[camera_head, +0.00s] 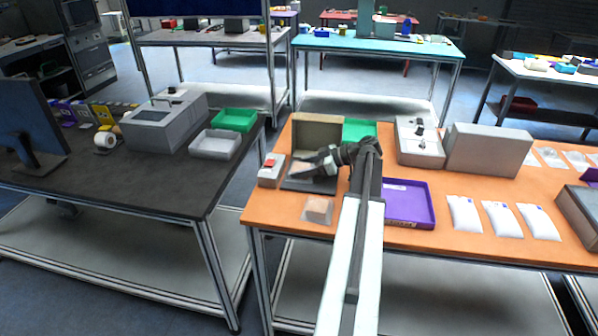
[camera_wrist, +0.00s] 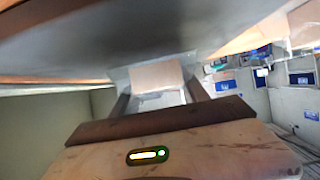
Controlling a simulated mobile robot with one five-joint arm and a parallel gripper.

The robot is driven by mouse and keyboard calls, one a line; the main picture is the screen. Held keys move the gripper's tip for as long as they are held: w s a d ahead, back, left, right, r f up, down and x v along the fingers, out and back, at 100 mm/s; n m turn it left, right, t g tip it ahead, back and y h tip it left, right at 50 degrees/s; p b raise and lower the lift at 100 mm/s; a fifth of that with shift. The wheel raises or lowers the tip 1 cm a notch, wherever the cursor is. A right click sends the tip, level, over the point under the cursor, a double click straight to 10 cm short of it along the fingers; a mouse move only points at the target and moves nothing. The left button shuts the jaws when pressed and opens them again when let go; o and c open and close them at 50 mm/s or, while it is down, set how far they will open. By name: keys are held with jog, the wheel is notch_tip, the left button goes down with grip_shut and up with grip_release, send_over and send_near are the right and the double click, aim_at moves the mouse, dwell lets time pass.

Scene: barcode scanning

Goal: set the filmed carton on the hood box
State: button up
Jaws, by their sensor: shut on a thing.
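My gripper (camera_head: 305,168) is over the left part of the orange table, with its fingers pointing left. It is low in front of an upright brown box (camera_head: 308,126) with a dark base, which seems to be the hood box. In the wrist view, my gripper (camera_wrist: 158,92) is shut on a small tan block with a pale, film-like part, apparently the filmed carton (camera_wrist: 157,75). Another small tan carton (camera_head: 319,209), on a clear sheet, lies on the table below my gripper.
A white box with a red top (camera_head: 270,172) stands left of my gripper. A purple tray (camera_head: 408,203) and several white pouches (camera_head: 464,214) lie to the right. A green bin (camera_head: 359,129) and large grey box (camera_head: 490,151) stand behind. A big grey surface (camera_wrist: 120,45) looms close in the wrist view.

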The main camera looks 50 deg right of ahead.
jog(key=o, duration=1.4)
jog(key=shift+o, duration=0.2)
jog(key=shift+s+d+r+p, duration=0.15)
jog(key=shift+s+r+p, duration=0.05)
jog(key=shift+r+p, duration=0.25)
jog(key=p+v, duration=0.4)
jog(key=v, duration=0.6)
jog(key=shift+s+d+p, duration=0.15)
jog(key=shift+s+p, duration=0.1)
jog(key=shift+p, duration=0.15)
jog(key=shift+s+d+r, duration=0.15)
jog(key=shift+s, duration=0.2)
